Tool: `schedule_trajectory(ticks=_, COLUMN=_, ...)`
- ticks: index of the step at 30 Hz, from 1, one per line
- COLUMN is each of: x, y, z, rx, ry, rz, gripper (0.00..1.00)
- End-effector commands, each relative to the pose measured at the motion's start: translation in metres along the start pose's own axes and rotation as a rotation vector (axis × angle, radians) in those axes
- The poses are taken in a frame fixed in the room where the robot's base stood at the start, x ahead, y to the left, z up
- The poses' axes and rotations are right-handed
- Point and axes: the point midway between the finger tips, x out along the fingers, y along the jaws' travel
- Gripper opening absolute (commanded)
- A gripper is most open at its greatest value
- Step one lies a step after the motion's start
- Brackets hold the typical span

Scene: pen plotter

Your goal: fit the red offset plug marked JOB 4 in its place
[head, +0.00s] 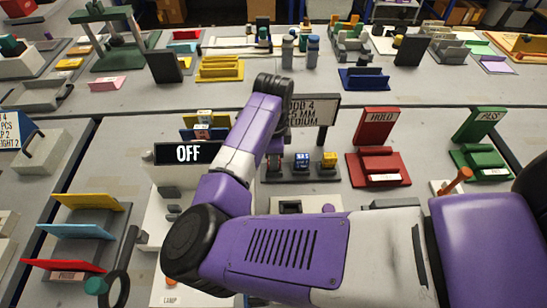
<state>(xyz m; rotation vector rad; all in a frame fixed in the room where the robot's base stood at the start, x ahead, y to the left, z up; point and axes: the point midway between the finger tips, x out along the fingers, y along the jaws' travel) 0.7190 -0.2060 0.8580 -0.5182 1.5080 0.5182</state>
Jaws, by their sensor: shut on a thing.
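My gripper (273,158) points down at the left end of a dark rack (300,178), partly hidden behind my purple forearm. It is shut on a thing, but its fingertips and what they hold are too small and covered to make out. A white-and-blue plug (302,160) and a blue-and-yellow plug (329,160) stand in the rack to its right. A sign (316,108) behind the rack reads JOB 4 and MEDIUM, partly covered by my wrist. I cannot make out the red offset plug. The pale plotter (170,230) with a black OFF display (187,152) is largely covered by my arm.
A red HOLD stand (378,165) and a green PASS stand (480,155) are to the right. An orange-handled tool (458,180) stands near my arm. Yellow, blue and red trays (80,232) are at the left. The bench strip (230,98) behind is partly clear.

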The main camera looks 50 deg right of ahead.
Motion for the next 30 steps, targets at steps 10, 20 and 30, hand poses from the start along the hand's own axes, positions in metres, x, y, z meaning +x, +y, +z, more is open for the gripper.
schedule_trajectory(ticks=10, x=0.000, y=0.000, z=0.000, rx=0.000, ry=0.000, rz=0.000, gripper=0.47)
schedule_trajectory(ticks=20, x=-0.020, y=-0.001, z=0.000, rx=0.001, ry=-0.001, rz=-0.003, gripper=0.47)
schedule_trajectory(ticks=30, x=-0.069, y=-0.001, z=0.000, rx=0.000, ry=0.000, rz=-0.001, gripper=0.47)
